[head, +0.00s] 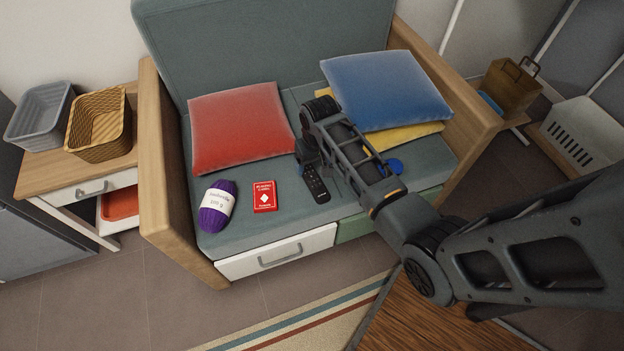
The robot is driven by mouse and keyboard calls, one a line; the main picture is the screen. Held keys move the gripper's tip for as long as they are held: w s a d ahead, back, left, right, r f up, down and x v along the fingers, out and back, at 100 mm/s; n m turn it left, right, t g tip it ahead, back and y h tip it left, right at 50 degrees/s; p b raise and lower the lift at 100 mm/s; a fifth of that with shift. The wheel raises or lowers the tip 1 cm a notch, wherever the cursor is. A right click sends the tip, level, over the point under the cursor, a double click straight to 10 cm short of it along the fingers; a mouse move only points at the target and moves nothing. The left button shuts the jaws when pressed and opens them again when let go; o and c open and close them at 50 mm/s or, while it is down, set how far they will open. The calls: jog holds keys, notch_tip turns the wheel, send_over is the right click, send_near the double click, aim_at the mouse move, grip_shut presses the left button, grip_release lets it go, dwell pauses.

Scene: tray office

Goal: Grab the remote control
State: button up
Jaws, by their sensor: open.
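The black remote control (318,190) lies on the grey-green seat of the sofa, near the middle, to the right of a red card box (264,196). Its lower part with buttons shows, while its upper end is close to or behind my gripper (311,164). My gripper hangs from the bent arm over that upper end and is open. It is small and dark here, and I cannot tell whether it touches the remote.
A purple yarn ball (217,205) lies left of the box. Behind are a red cushion (240,127), a blue cushion (386,90) and a yellow cloth-like item (412,136). A blue round object (394,166) lies right of my arm. Wooden armrests bound the seat.

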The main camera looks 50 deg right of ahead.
aim_at(312, 177)
notch_tip(312, 177, down, 7)
jog(key=shift+w+r+b, duration=0.1)
jog(key=shift+r+b, duration=0.1)
jog(key=shift+b, duration=0.55)
jog(key=shift+c, duration=0.3)
jog(key=c, duration=1)
jog(key=shift+c, duration=0.6)
jog(key=shift+r, duration=0.15)
